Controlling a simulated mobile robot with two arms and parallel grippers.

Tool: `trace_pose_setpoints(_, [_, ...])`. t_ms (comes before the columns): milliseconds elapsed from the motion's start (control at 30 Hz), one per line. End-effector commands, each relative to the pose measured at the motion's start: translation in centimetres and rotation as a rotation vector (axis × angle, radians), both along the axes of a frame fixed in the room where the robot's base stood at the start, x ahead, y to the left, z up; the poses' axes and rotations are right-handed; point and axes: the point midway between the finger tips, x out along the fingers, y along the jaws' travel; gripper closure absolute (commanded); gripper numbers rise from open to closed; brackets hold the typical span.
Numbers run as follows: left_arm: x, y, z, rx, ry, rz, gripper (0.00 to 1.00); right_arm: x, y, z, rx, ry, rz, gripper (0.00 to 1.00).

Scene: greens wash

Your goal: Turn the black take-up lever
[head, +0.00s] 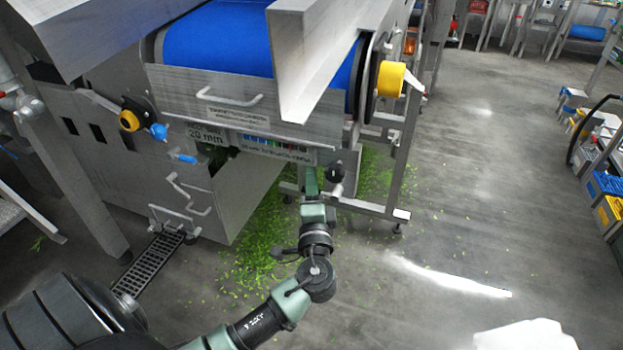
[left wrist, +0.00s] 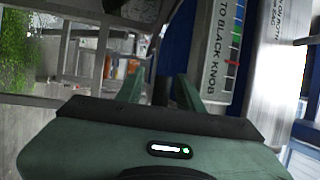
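The black knob (head: 336,172) of the take-up lever, with a short metal stem, stands under the right end of the conveyor in the head view. My left gripper (head: 311,178) reaches up from below, just left of the knob in the picture. In the left wrist view its two green fingers (left wrist: 160,90) stand apart. A dark upright shape shows between them; I cannot tell whether it is the lever, and no grip on it is visible. A label with a coloured scale (head: 272,148) is on the frame, and it also shows in the left wrist view (left wrist: 222,50). My right gripper is out of view.
The blue conveyor belt (head: 218,40) and its steel guard (head: 300,60) overhang the gripper. A yellow roller end (head: 390,78) and frame legs stand to the right. Green scraps (head: 262,235) litter the floor below. Crates (head: 607,213) line the far right; open floor lies between.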

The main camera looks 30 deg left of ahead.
Motion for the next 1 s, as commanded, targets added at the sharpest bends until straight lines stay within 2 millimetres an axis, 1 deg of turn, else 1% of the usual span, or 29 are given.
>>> trace_pose_setpoints(233, [0.08, 0.08, -0.01, -0.001, 0.001, 0.000, 0.63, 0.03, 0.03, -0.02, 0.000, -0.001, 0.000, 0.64])
trace_pose_setpoints(267, [0.08, 0.08, -0.01, -0.001, 0.001, 0.000, 0.71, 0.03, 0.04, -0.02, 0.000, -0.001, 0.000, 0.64])
trace_pose_setpoints(300, [0.08, 0.08, -0.02, -0.001, 0.001, 0.000, 0.83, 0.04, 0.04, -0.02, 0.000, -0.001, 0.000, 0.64])
trace_pose_setpoints(367, [0.08, 0.08, -0.02, -0.001, 0.001, 0.000, 0.99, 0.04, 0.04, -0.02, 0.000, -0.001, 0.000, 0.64])
trace_pose_setpoints(1000, [0.05, 0.04, -0.10, 0.000, 0.002, 0.000, 1.00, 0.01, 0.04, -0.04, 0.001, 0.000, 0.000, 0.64])
